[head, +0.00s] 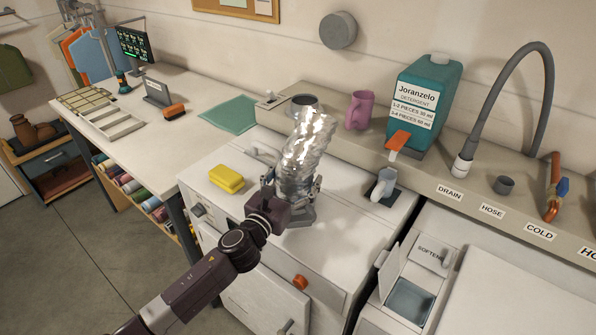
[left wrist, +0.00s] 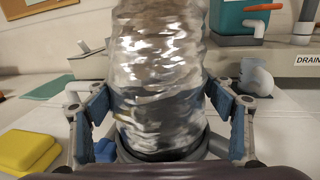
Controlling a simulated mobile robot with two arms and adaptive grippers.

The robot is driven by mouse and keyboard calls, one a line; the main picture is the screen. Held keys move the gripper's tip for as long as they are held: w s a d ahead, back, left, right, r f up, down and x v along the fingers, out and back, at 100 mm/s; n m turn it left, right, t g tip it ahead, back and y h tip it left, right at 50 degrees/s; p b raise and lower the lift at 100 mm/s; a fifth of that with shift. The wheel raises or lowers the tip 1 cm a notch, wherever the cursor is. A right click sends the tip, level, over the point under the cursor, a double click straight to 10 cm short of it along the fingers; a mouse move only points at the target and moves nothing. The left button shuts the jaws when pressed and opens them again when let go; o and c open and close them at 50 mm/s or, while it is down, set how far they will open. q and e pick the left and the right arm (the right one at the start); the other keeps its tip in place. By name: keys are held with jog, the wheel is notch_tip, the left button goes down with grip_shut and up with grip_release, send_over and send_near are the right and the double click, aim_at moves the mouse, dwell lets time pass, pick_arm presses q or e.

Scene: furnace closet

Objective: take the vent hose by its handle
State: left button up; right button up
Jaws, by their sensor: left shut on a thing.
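The vent hose (head: 307,150) is a crumpled silver foil duct standing upright on the white dryer-like top. In the left wrist view the vent hose (left wrist: 157,75) fills the middle, with a dark collar at its foot. My left gripper (head: 291,187) reaches it from the front, low on the hose. In the left wrist view the fingers of my left gripper (left wrist: 162,112) lie on either side of the hose's lower part, and it is shut on it. I cannot make out the handle clearly; the gripper and hose hide that area. My right gripper is not in view.
A yellow sponge (head: 226,179) lies left of the hose. A grey-blue fitting (head: 384,187) stands to its right. An open softener drawer (head: 411,299) is at front right.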

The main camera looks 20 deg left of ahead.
pick_arm(q)
notch_tip(320, 180, up, 20)
jog(key=shift+p, duration=0.8)
notch_tip(320, 180, up, 4)
jog(key=p, duration=0.4)
jog(key=shift+p, duration=0.3)
